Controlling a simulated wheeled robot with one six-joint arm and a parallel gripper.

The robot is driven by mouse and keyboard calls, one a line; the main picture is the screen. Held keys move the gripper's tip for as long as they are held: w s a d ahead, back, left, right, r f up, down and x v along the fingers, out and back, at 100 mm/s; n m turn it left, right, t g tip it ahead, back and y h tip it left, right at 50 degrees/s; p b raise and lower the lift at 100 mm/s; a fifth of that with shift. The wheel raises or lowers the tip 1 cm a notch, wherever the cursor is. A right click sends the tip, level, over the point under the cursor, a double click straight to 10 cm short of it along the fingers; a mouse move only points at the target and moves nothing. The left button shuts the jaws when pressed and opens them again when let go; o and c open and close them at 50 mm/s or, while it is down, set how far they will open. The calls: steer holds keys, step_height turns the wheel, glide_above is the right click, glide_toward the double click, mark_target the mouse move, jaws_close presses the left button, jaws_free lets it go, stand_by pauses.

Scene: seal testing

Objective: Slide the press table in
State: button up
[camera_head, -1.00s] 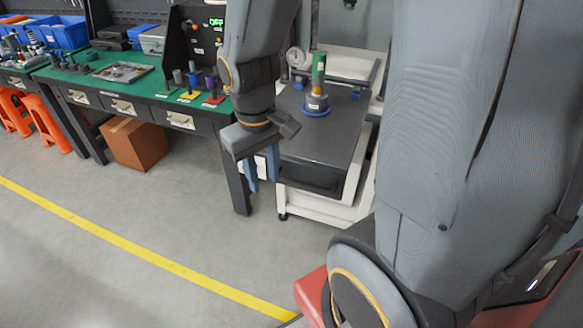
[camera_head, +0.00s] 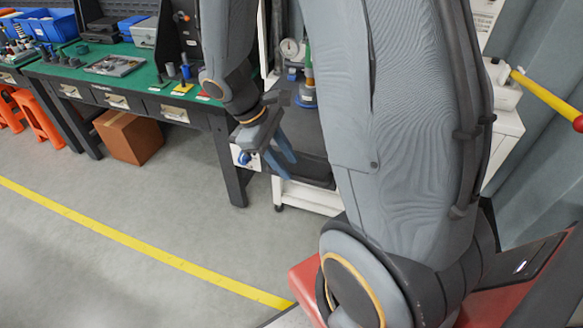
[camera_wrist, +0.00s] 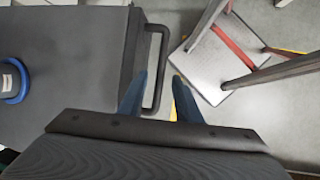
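The press table is a dark slab (camera_head: 311,132) on a white frame, partly hidden by my arm in the head view. In the wrist view its dark top (camera_wrist: 75,55) fills the left side, with a black bar handle (camera_wrist: 158,70) along its front edge. My gripper (camera_head: 290,168) is at the front of the table, tilted down. In the wrist view my gripper (camera_wrist: 160,76) is open, with its blue fingers on either side of the handle's near end. I cannot tell how deep the handle sits between them or whether they touch it.
A blue-based fixture (camera_head: 306,97) stands on the table. A green-topped workbench (camera_head: 150,75) with tools is at the left, a cardboard box (camera_head: 130,137) beneath it. A yellow-handled machine (camera_head: 503,84) stands at the right. The floor at front left is clear.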

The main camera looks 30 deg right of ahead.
mark_target(295, 175)
steer(key=shift+x, duration=1.6)
steer(key=shift+c, duration=0.4)
jaws_close()
